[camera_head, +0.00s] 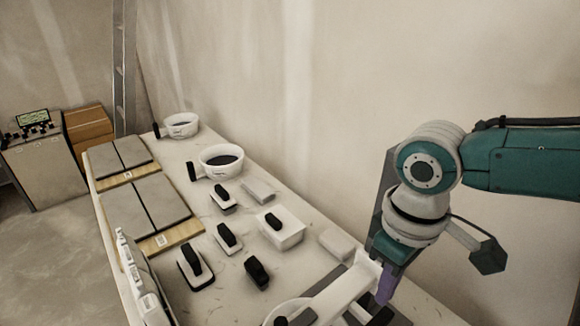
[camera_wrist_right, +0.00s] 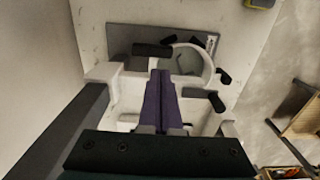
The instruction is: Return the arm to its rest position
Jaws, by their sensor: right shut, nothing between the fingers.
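My right arm comes in from the right in the head view. Its gripper (camera_head: 384,288) points down over the near right end of the table (camera_head: 318,270). In the right wrist view the two purple fingers (camera_wrist_right: 161,78) lie together, shut with nothing between them. Below them are a white round bowl (camera_wrist_right: 207,62), black handles and a grey slab (camera_wrist_right: 120,38). How far the fingers are above these things I cannot tell. In the head view the arm hides part of the table's near end. My left gripper is not in view.
Grey tiles (camera_head: 161,203) lie on wooden boards along the table's left side. Several black-handled tools (camera_head: 228,238) and pale blocks stand mid-table. Two white bowls (camera_head: 221,160) (camera_head: 180,126) stand further back. A wall runs along the right. A cabinet (camera_head: 45,168) stands at far left.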

